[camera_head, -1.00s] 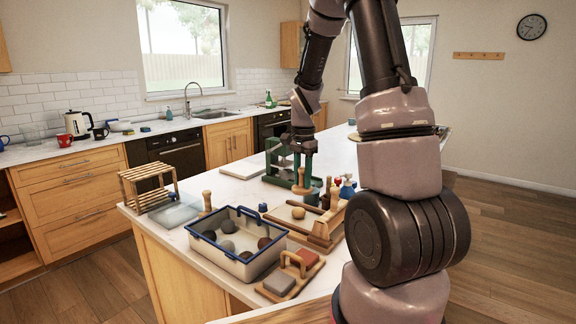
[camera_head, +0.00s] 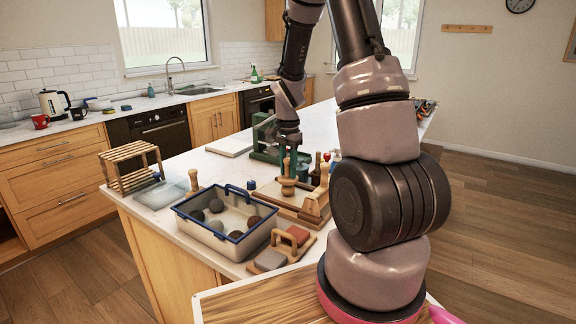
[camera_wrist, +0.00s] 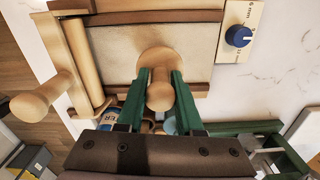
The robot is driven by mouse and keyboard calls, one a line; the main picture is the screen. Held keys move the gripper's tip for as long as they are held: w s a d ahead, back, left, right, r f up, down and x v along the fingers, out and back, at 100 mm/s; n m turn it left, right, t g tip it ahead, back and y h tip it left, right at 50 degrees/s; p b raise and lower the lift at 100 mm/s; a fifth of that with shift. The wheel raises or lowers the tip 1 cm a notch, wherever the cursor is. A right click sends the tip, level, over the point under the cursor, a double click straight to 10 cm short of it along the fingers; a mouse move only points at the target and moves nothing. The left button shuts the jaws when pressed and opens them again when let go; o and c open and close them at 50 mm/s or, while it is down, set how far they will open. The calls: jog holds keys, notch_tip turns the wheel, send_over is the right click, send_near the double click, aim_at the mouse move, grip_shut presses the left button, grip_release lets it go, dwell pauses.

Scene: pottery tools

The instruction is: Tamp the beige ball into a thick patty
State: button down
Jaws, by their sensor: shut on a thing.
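My gripper (camera_head: 289,160) is shut on the wooden tamper (camera_head: 288,187), around its upright handle. In the wrist view my gripper's green fingers (camera_wrist: 160,88) sit either side of the tamper's round knob (camera_wrist: 160,97). The tamper's wider disc foot (camera_wrist: 157,61) shows beneath, over the pale canvas of the work board (camera_wrist: 114,50). In the head view the tamper is upright over the board (camera_head: 267,196). The beige ball is not visible in either current view; the tamper's foot may hide it. I cannot tell whether the foot touches the ball.
A blue-rimmed tub (camera_head: 182,217) with several dark lumps stands front left of the board. A green frame (camera_head: 262,140) is behind. A wooden rack (camera_head: 130,166) stands left.

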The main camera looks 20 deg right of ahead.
jog(key=shift+f, duration=0.7)
dwell(0.6)
jog(key=shift+r, duration=0.95)
jog(key=shift+f, duration=1)
dwell(0.3)
jog(key=shift+r, duration=0.9)
jog(key=shift+f, duration=0.95)
dwell(0.3)
jog(key=shift+r, duration=0.85)
jog(key=shift+f, duration=0.95)
dwell(0.3)
